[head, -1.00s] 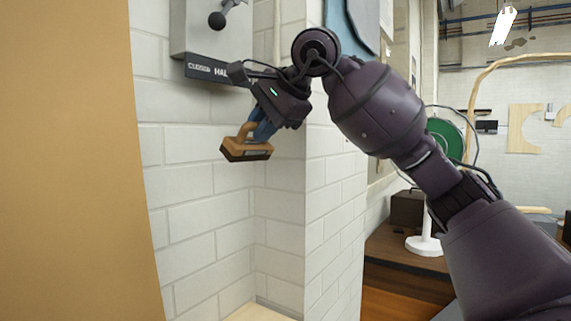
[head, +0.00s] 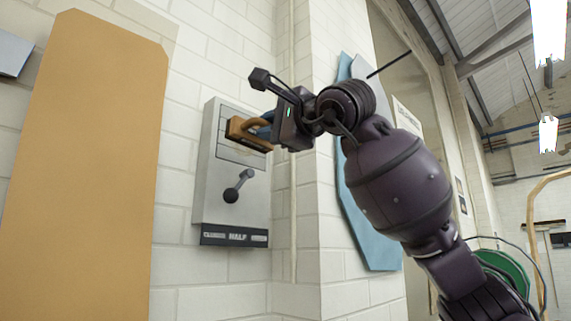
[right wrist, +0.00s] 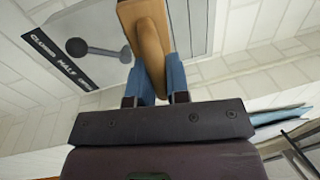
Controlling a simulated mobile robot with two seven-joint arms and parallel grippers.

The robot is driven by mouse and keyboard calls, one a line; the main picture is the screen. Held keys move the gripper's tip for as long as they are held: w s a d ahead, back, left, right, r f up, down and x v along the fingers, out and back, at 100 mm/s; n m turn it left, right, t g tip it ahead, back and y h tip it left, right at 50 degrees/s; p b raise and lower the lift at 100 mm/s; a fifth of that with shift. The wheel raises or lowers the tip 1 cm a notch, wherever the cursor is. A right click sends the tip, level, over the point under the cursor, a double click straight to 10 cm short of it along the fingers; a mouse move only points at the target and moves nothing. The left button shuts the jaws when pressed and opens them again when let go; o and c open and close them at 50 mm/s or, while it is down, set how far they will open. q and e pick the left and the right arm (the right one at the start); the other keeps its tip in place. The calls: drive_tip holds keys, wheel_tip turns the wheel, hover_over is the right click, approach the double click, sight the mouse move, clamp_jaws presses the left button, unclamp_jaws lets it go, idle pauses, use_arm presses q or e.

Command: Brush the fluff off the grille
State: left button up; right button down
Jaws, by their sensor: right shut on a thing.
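My right gripper (head: 264,130) is shut on a wooden-handled brush (head: 240,131). Its blue fingers close on the handle, and the brush also shows in the right wrist view (right wrist: 150,40). The brush is in front of the upper part of a grey wall box (head: 205,200). Slatted lines there look like the grille (head: 238,156), partly hidden behind the brush. I cannot tell whether the bristles touch it. No fluff can be made out. My left gripper is not in view.
A lever with a dark ball knob (head: 231,196) sticks out of the box below the grille, above a dark label strip (head: 234,237). A tan panel (head: 85,160) stands at the left. A wall corner and blue sheet (head: 365,220) are at the right.

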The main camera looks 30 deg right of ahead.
sight(255, 127)
drive_tip(key=shift+w+a+r, duration=0.15)
drive_tip(key=shift+a+r, duration=0.2)
drive_tip(key=shift+r, duration=0.45)
drive_tip(key=shift+w+a+p, duration=0.25)
drive_tip(key=shift+w+p, duration=0.3)
drive_tip(key=shift+w, duration=0.1)
drive_tip(key=shift+p+x, duration=0.45)
drive_tip(key=shift+x, duration=0.65)
drive_tip(key=shift+w+a+f, duration=0.2)
drive_tip(key=shift+w+f, duration=0.05)
drive_tip(key=shift+w, duration=0.3)
drive_tip(key=shift+p+x, duration=0.7)
drive_tip(key=shift+x, duration=0.3)
drive_tip(key=shift+f, duration=0.15)
